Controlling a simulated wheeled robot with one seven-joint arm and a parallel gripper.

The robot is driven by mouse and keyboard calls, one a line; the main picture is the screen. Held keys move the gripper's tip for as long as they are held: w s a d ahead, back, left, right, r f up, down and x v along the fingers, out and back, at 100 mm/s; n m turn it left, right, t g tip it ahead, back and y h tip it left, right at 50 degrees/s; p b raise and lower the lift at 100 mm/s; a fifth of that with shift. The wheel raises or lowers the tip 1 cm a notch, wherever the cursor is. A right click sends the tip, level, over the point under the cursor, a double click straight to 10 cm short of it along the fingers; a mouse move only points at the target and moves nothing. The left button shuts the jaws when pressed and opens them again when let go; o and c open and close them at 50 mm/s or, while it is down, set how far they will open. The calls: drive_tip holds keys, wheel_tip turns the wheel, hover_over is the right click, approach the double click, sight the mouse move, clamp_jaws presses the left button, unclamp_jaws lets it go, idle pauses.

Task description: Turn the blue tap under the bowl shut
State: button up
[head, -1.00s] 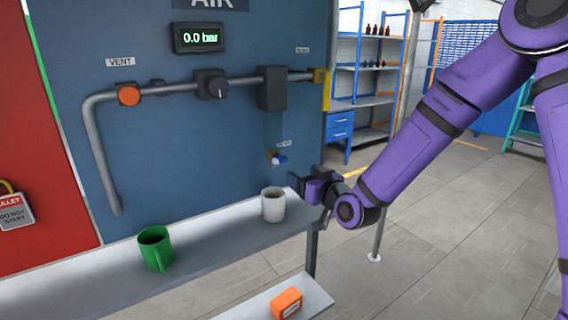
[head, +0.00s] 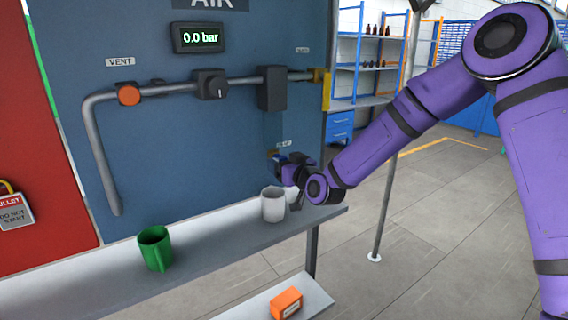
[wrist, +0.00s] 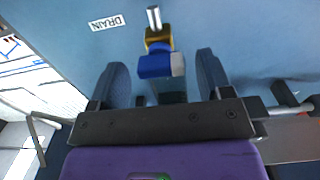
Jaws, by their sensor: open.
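The tap shows in the wrist view as a brass body (wrist: 158,37) with a blue handle (wrist: 155,66) that has a pale end. The handle lies between the two spread fingers of my gripper (wrist: 162,62), with a gap on each side. In the head view my gripper (head: 285,160) is at the wall panel, just above and behind the white mug, and mostly covers the tap. The bowl (head: 273,127) is a faint bluish shape under the pipe, above the tap. A DRAIN label (wrist: 106,23) appears upside down beside the tap in the wrist view.
A white mug (head: 272,204) stands on the shelf (head: 210,238) close below my gripper. A green mug (head: 155,248) stands farther left. An orange box (head: 286,303) lies on a lower ledge. The gauge (head: 200,38) reads 0.0 bar. Open floor is at the right.

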drive_tip(key=c, duration=0.9)
drive_tip(key=shift+m, duration=8.9)
drive_tip(key=o, duration=0.9)
